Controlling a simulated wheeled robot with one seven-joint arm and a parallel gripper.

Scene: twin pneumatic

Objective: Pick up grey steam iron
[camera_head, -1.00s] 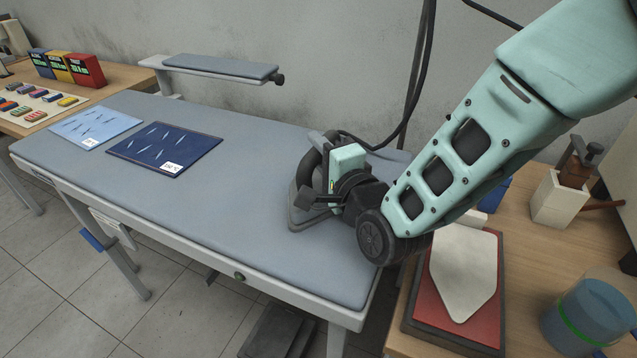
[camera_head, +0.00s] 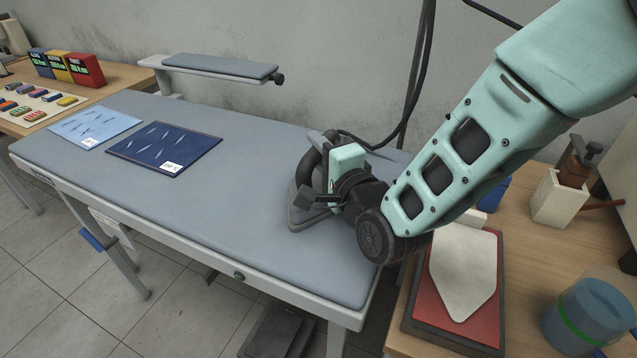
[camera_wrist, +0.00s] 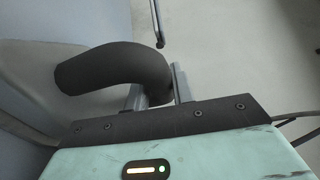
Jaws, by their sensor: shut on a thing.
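The grey steam iron (camera_head: 302,212) is at the right end of the padded ironing table (camera_head: 240,220), mostly hidden behind my gripper and wrist. Its grey base plate edge shows at the table surface; I cannot tell whether it touches the pad. My gripper (camera_head: 322,198) is at the iron's dark handle. In the wrist view, the thick dark curved handle (camera_wrist: 110,70) runs between the fingers of my gripper (camera_wrist: 155,90), which are shut on it.
Light blue cloth (camera_head: 95,127) and dark blue cloth (camera_head: 165,150) lie on the table's left part. A red board with a white iron-shaped plate (camera_head: 463,270) is at right, near a blue container (camera_head: 590,312). A small sleeve board (camera_head: 222,66) stands behind. Black cables hang by the wall.

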